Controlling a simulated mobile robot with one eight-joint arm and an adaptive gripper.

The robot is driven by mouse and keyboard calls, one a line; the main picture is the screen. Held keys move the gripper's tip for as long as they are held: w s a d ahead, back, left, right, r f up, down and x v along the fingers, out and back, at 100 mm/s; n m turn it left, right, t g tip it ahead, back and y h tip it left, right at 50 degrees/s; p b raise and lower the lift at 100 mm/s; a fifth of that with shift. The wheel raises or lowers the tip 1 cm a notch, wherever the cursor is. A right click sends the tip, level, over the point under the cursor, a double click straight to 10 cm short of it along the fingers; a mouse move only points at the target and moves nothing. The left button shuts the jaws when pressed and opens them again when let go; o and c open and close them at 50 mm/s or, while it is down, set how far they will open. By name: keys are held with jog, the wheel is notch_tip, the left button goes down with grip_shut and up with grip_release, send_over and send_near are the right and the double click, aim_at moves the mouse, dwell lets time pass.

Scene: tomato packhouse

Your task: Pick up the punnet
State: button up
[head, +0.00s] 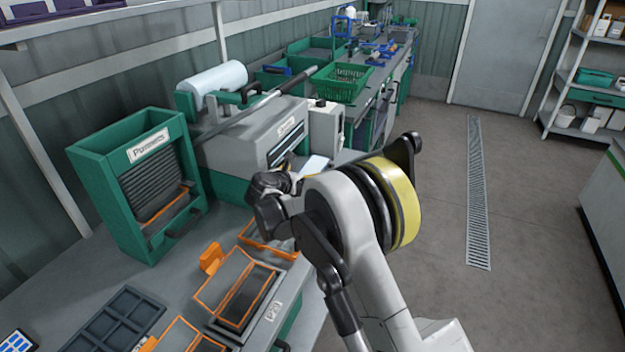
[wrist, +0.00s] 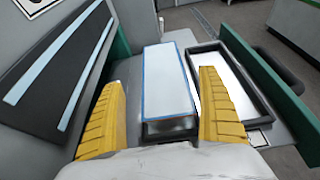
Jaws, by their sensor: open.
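A punnet (wrist: 165,85) with a pale, flat top and a thin blue rim lies in the middle of the wrist view. Its near end is dark and shiny. My gripper (wrist: 160,118) is open, with one yellow finger on either side of the punnet's near end. I cannot tell whether the fingers touch it. In the head view my gripper (head: 284,175) is beside the front of the grey sealing machine (head: 250,135). A pale surface (head: 315,165) shows just beyond it, probably the punnet's top, partly hidden by my arm.
A dark-framed tray (wrist: 232,85) with a pale inside lies close right of the punnet. A dark panel with light blue stripes (wrist: 65,65) rises on the left. A green dispenser labelled Punnets (head: 128,190) and orange-edged frames (head: 225,280) occupy the bench.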

jog(key=b+x, duration=0.2)
jog(key=x, duration=0.3)
jog(key=shift+d+f+b, duration=0.25)
jog(key=shift+b, duration=0.15)
jog(key=shift+w, duration=0.2)
jog(key=shift+s+r, duration=0.1)
jog(key=shift+r, duration=0.05)
jog(key=shift+c, duration=0.3)
jog(key=c, duration=1.2)
